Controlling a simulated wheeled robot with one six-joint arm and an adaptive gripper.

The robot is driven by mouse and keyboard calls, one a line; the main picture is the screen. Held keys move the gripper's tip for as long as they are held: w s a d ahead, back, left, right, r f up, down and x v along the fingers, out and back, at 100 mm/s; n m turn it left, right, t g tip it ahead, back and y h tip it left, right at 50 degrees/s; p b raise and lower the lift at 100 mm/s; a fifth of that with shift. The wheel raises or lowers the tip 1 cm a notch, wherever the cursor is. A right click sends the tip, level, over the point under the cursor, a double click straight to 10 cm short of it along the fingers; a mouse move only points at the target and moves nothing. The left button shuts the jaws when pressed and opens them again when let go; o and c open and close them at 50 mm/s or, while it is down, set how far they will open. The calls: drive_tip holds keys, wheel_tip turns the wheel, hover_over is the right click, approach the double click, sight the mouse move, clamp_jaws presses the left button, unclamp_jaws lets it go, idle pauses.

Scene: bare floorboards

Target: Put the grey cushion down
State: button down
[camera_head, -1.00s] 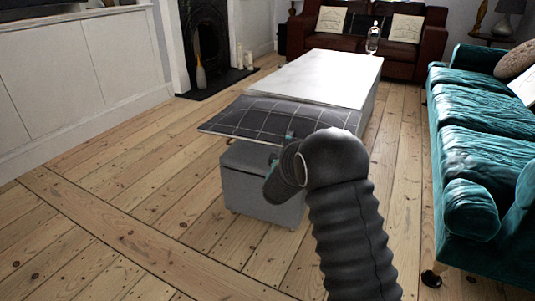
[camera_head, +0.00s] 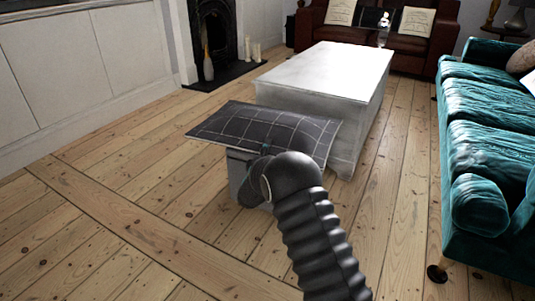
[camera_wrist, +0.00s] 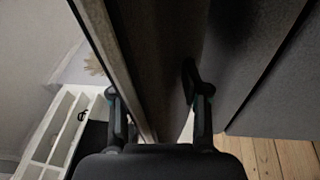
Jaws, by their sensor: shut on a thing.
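The grey cushion (camera_head: 245,121) has a white grid pattern. In the wrist view, the two fingers of my gripper (camera_wrist: 150,82) stand on either side of the cushion's dark fabric (camera_wrist: 158,45). I cannot tell whether the cushion touches the stool.
The white coffee table (camera_head: 325,68) stands just behind the cushion. A teal sofa (camera_head: 490,130) is on the right, and a brown leather sofa (camera_head: 425,62) is at the back. Bare floorboards (camera_head: 125,205) are clear at the left and front.

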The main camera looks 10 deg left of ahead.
drive_tip(key=shift+f, duration=0.55)
drive_tip(key=c, duration=0.6)
unclamp_jaws()
drive_tip(key=shift+f, duration=0.2)
drive_tip(key=shift+o, duration=0.2)
drive_tip(key=s+a+f, duration=0.1)
drive_tip(key=s, duration=1)
drive_tip(key=shift+s+f, duration=0.3)
drive_tip(key=shift+s, duration=0.1)
